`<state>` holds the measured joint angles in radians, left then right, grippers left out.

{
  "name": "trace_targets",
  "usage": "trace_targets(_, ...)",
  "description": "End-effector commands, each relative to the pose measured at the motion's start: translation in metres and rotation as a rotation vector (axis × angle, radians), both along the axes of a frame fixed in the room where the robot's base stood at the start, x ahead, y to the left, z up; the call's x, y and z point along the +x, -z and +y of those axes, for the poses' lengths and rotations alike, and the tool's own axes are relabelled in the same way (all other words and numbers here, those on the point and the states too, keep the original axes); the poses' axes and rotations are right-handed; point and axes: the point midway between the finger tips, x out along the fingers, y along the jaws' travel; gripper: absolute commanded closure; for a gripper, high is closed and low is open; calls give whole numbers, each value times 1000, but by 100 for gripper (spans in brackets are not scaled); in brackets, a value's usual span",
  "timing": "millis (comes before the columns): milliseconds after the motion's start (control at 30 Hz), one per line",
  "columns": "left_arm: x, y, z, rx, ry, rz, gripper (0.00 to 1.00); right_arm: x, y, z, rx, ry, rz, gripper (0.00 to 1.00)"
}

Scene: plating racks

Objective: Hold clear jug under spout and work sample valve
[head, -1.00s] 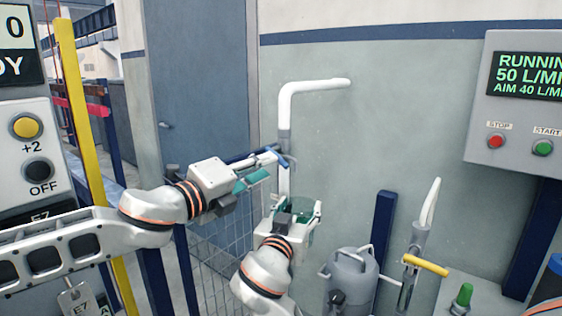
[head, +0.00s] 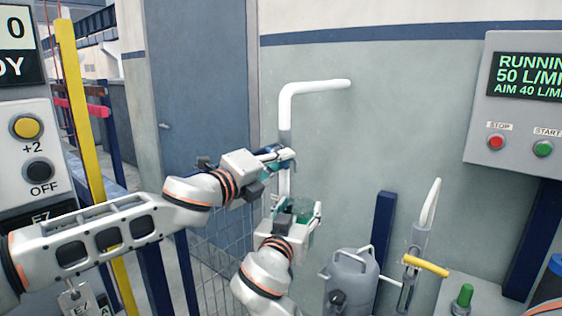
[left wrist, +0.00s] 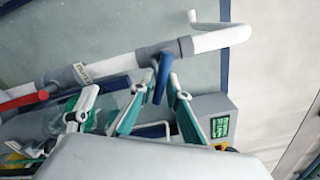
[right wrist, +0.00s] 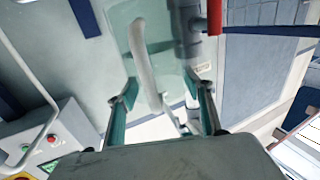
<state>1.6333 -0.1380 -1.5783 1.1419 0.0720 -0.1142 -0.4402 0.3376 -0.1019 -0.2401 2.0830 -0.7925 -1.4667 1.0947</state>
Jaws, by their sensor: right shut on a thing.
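The clear jug (head: 304,207) is in my right gripper (head: 296,212), below my left one and beside the upright pipe. In the right wrist view the see-through jug (right wrist: 118,38) stands between the finger pads, with a white curved tube showing behind or through it. My left gripper (head: 284,157) is at the pipe. In the left wrist view its fingers (left wrist: 162,84) are apart, one on each side of a blue valve handle (left wrist: 162,76); contact is not clear. A red handle (right wrist: 214,16) is on the same pipework. The spout's position over the jug is unclear.
The white pipe (head: 312,86) bends right at its top. A grey canister (head: 352,277) and a yellow-handled fitting (head: 426,266) stand to the right. A display panel (head: 520,95) is at far right. A wire mesh (head: 215,262) is below my left arm.

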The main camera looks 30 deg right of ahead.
Motion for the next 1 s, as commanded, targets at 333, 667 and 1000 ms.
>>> trace_targets(333,-1,-4,0,-33,0,77,100,0,-1,0,-1,0,-2,83)
trace_targets(667,-3,-16,-1,-176,0,424,100,0,-1,0,-1,0,-2,83)
trace_targets(1000,-3,-16,-1,-181,0,438,80,0,-1,0,-1,0,-2,83)
